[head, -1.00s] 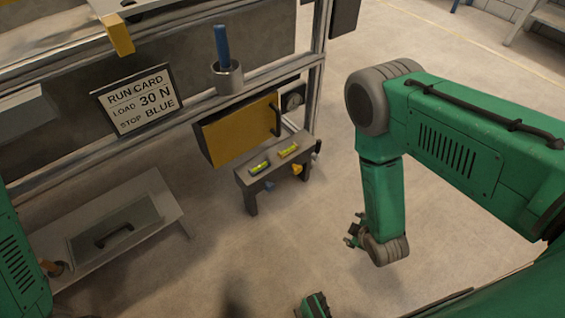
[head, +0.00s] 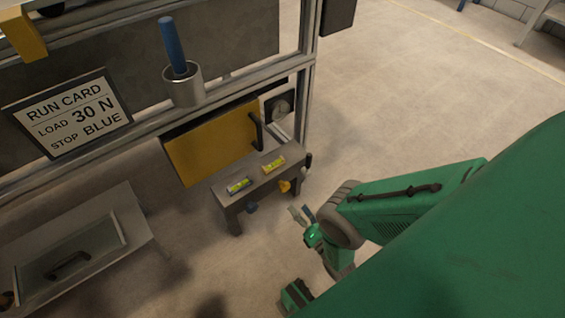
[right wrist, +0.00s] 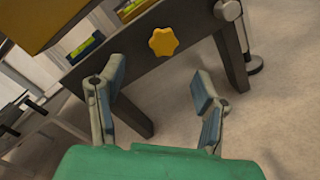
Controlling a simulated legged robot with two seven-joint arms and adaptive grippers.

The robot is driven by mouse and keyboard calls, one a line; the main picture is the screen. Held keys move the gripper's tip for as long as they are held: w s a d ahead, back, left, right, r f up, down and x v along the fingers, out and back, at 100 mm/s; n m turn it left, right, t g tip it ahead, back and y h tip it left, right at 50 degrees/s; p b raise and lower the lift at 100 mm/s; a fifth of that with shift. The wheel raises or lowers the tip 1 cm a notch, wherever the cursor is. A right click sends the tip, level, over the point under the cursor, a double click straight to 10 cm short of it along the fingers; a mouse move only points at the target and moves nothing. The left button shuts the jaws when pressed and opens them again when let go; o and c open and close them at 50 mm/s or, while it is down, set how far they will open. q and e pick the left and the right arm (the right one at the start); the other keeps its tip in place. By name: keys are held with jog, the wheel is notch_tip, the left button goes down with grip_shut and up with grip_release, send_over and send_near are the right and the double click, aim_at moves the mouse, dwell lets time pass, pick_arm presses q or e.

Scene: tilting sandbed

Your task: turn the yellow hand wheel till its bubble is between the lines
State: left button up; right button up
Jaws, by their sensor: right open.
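The yellow hand wheel (head: 285,186) is on the front of a small grey bench (head: 232,203). It also shows in the right wrist view (right wrist: 163,42), star-shaped, ahead of the fingers. Two spirit levels lie on the bench top: a right one (head: 273,165) and a left one (head: 239,186). Their bubbles are too small to read. A dark blue wheel (head: 252,207) is left of the yellow one. My right gripper (head: 301,213) is open and empty, in front of and apart from the yellow wheel; its spread fingers show in the right wrist view (right wrist: 158,100). My left gripper is not seen.
A yellow panel (head: 210,145) with a dark handle hangs behind the bench. A run card (head: 70,112) and a cup with a blue rod (head: 183,84) are on the frame. A low grey table (head: 130,225) stands left. Floor in front of the bench is clear.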

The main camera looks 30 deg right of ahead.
aim_at(287, 189)
jog(key=w, duration=0.3)
jog(key=w+b, duration=0.1)
jog(key=w, duration=0.2)
jog(key=w+d+b, duration=0.1)
jog(key=w, duration=0.2)
jog(key=shift+w+f, duration=0.15)
jog(key=shift+f, duration=0.1)
jog(key=shift+w+a+r+b, duration=0.15)
jog(key=shift+w+b, duration=0.15)
jog(key=shift+w, duration=0.1)
jog(key=shift+d, duration=0.2)
jog(key=c, duration=1.2)
